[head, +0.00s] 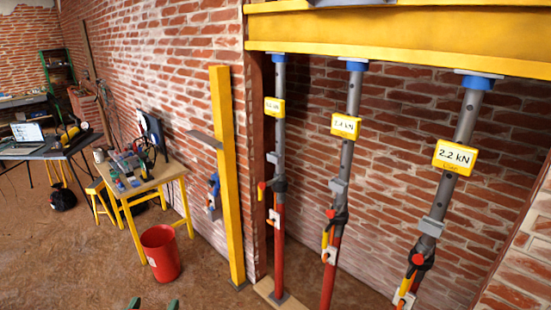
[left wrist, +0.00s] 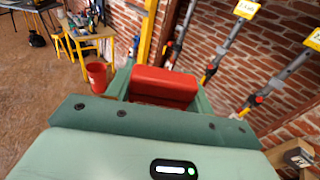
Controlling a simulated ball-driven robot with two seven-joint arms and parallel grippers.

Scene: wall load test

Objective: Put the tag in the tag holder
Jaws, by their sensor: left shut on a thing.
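My left gripper (left wrist: 160,88) is shut on a red, block-like thing, which seems to be the tag (left wrist: 163,83), held between its green fingers in the left wrist view. In the head view only two dark green tips of this gripper (head: 152,304) show at the bottom edge, and the tag cannot be made out there. I cannot tell for sure which thing is the tag holder. Small white plates sit on the props, one on the left prop (head: 278,170), one on the middle prop (head: 346,165) and one on the right prop (head: 452,175). My right gripper is not in view.
A yellow beam (head: 400,35) rests over the three props, which carry yellow load displays. A yellow post (head: 227,170) stands left of them. A red bucket (head: 160,253) and a cluttered wooden table (head: 150,178) stand further left. The brown floor between is open.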

